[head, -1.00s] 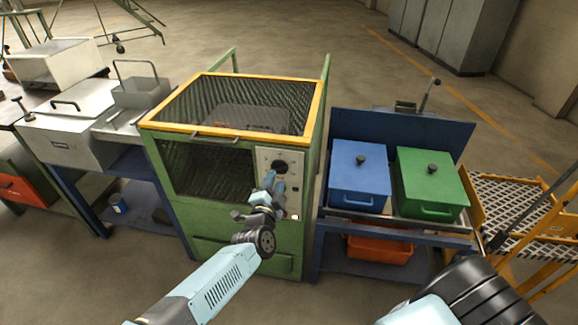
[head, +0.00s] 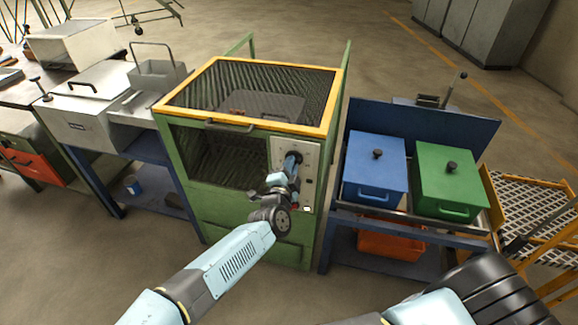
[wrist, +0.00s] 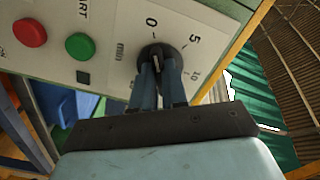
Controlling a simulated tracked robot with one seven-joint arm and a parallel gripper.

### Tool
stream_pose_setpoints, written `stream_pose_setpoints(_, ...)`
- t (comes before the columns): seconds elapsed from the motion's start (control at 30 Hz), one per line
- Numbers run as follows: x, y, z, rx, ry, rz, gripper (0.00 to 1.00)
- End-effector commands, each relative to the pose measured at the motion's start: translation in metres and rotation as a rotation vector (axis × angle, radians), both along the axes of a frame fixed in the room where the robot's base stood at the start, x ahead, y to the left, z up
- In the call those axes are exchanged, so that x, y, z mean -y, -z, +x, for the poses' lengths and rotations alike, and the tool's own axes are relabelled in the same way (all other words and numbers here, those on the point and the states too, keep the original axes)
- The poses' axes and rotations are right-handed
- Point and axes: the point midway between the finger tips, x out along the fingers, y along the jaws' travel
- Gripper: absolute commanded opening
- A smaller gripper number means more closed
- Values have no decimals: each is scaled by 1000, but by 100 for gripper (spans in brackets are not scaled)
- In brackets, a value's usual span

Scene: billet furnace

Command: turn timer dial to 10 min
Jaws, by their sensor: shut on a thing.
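The black timer dial (wrist: 155,52) sits on the pale control panel (wrist: 110,30) in the wrist view, with the marks 0, 5, 10 and "min" around it. My gripper (wrist: 163,75) is shut on the dial, with a finger on either side of it. The fingers hide part of the dial, and I cannot tell which mark its pointer faces. In the head view my gripper (head: 291,162) reaches the dial (head: 294,157) near the top of the furnace panel (head: 308,170).
A red button (wrist: 30,32) and a green button (wrist: 80,46) are on the same panel. The green furnace (head: 230,215) has a yellow-edged mesh top. A blue box (head: 374,170) and a green box (head: 450,182) stand on the bench to its right.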

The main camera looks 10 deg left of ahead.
Motion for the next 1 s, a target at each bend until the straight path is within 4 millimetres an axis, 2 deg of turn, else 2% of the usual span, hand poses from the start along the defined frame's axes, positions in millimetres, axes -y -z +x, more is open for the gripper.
stream_pose_setpoints(0.1, 1, 1, 0, -3, 2, -1, 0)
stream_pose_setpoints(0.27, 1, 1, 0, -3, 3, -1, 0)
stream_pose_setpoints(0.3, -6, 2, 0, -3, 1, -1, 0)
stream_pose_setpoints(0.57, 0, 1, 0, -1, 1, 36, 0)
stream_pose_setpoints(1.0, 3, 1, 0, 19, 9, 326, 0)
